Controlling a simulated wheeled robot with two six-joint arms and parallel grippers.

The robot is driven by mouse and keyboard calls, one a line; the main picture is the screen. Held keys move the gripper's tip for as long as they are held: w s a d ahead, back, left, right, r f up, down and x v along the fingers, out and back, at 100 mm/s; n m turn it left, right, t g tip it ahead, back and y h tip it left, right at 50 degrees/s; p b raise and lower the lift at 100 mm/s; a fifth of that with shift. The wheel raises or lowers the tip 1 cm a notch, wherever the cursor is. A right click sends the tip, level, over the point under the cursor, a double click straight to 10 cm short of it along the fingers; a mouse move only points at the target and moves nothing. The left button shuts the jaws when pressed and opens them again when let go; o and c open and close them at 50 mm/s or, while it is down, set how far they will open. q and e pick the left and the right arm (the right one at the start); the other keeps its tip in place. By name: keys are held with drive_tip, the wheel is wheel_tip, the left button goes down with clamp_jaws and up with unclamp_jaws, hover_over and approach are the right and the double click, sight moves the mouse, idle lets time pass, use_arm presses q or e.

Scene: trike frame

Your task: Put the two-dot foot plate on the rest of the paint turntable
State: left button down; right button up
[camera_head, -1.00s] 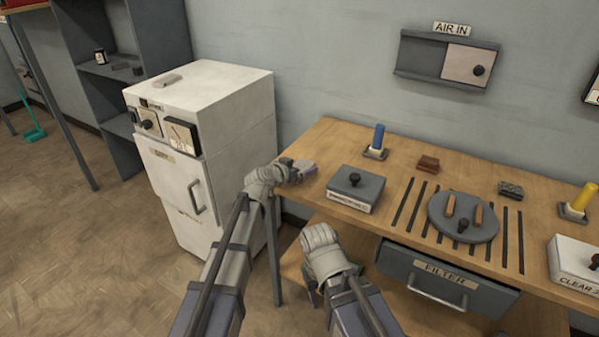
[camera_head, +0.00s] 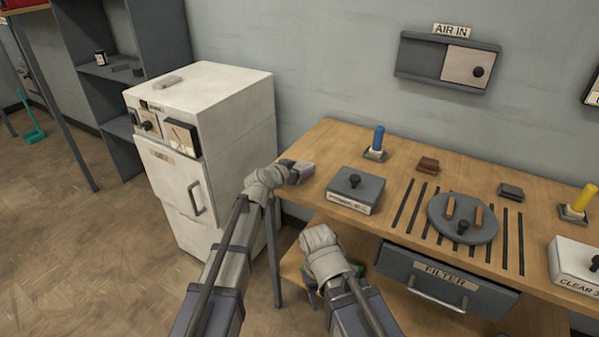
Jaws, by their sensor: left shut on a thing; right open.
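My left gripper (camera_head: 293,169) is shut on a small grey-mauve block (camera_head: 305,171) at the left end of the workbench. No dots can be made out on it, so I cannot tell whether it is the two-dot foot plate. My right gripper (camera_head: 312,291) is low in front of the bench, open, with its fingers mostly hidden behind its wrist. The paint turntable (camera_head: 481,228) is a round grey disc on the bench at the right. Two brown pegs (camera_head: 450,207) and a black knob (camera_head: 463,226) are on it.
On the workbench (camera_head: 318,141) are a grey box with a knob (camera_head: 356,190), a blue-handled tool (camera_head: 377,141), a brown block (camera_head: 428,165), a dark block (camera_head: 511,192) and a white box (camera_head: 577,266). Dark slots flank the turntable. A white cabinet (camera_head: 238,120) stands left.

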use_arm(q)
drive_tip(key=shift+r, duration=0.15)
wheel_tip(320, 180, up, 10)
drive_tip(key=p, duration=1)
drive_tip(key=shift+f, duration=0.2)
